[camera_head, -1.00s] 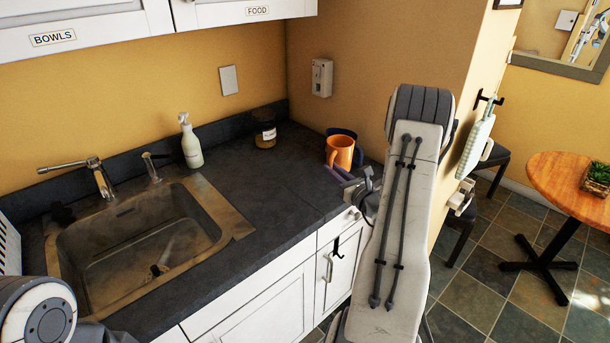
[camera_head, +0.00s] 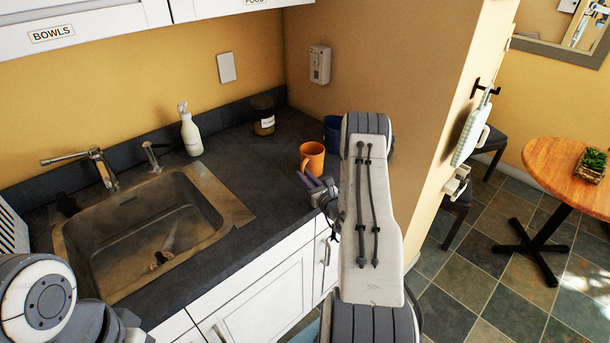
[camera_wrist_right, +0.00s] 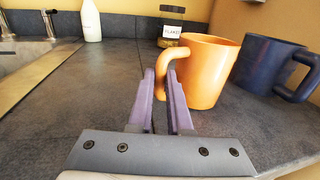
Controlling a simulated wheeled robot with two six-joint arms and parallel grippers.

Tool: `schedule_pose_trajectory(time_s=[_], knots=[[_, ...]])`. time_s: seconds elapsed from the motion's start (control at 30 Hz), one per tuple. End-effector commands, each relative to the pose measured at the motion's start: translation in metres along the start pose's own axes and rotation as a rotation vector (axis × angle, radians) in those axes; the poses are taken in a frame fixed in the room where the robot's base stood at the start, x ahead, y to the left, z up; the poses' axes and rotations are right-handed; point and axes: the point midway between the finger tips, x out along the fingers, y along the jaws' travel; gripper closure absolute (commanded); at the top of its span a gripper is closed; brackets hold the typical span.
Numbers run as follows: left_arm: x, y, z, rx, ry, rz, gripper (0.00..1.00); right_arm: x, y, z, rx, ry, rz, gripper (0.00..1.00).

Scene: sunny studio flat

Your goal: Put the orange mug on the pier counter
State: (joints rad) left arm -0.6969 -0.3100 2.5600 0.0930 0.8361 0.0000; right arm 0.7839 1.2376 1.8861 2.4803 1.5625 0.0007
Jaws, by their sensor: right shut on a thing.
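The orange mug (camera_head: 312,158) is upright at the right end of the dark counter, and it also shows close up in the wrist view (camera_wrist_right: 203,75). My right gripper (camera_head: 318,184) is at the near left side of the mug. In the wrist view its two purple fingers (camera_wrist_right: 160,82) are shut on the mug's handle. I cannot tell whether the mug's base touches the counter. My left arm shows at the bottom left, but its gripper is out of view. No surface in view is clearly marked as the pier counter.
A dark blue mug (camera_head: 332,128) stands just behind the orange one, by the wall. A labelled jar (camera_head: 263,122) and a white pump bottle (camera_head: 190,132) stand at the back of the dark counter (camera_head: 240,170). The sink (camera_head: 140,240) is left. A round wooden table (camera_head: 555,165) stands far right.

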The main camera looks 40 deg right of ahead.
Motion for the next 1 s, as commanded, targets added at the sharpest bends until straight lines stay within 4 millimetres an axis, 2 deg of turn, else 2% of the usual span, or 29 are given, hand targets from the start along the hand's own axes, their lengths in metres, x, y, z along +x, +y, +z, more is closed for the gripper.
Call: schedule_pose_trajectory(time_s=[0.27, 0.3, 0.33, 0.37, 0.63, 0.77, 0.8, 1.0], knots=[[0.006, 0.000, 0.000, 0.000, 0.000, 0.000, 0.50, 0.000, 0.000, -0.004, -0.001, -0.003, 0.000, 1.00], [0.004, 0.000, 0.000, 0.000, 0.000, 0.000, 0.50, 0.000, 0.000, -0.003, 0.000, 0.000, 0.000, 0.68], [0.004, 0.000, 0.000, 0.000, 0.000, 0.000, 0.50, 0.000, 0.000, -0.003, 0.000, 0.000, 0.000, 0.56], [0.004, 0.000, 0.000, 0.000, 0.000, 0.000, 0.50, 0.000, 0.000, -0.003, 0.001, 0.000, 0.000, 0.53], [0.003, 0.000, 0.000, 0.000, 0.000, 0.000, 0.50, 0.000, 0.000, -0.003, 0.001, 0.000, 0.000, 0.53], [-0.003, 0.000, 0.000, 0.000, 0.000, 0.000, 0.50, 0.000, 0.000, 0.004, 0.001, 0.000, 0.000, 0.53], [0.003, 0.000, 0.000, 0.000, 0.000, 0.000, 0.50, -0.006, -0.001, -0.002, 0.001, 0.003, -0.002, 0.53], [0.015, -0.001, 0.001, 0.001, 0.000, 0.000, 0.50, -0.047, -0.002, -0.004, 0.003, 0.004, -0.006, 0.53]])
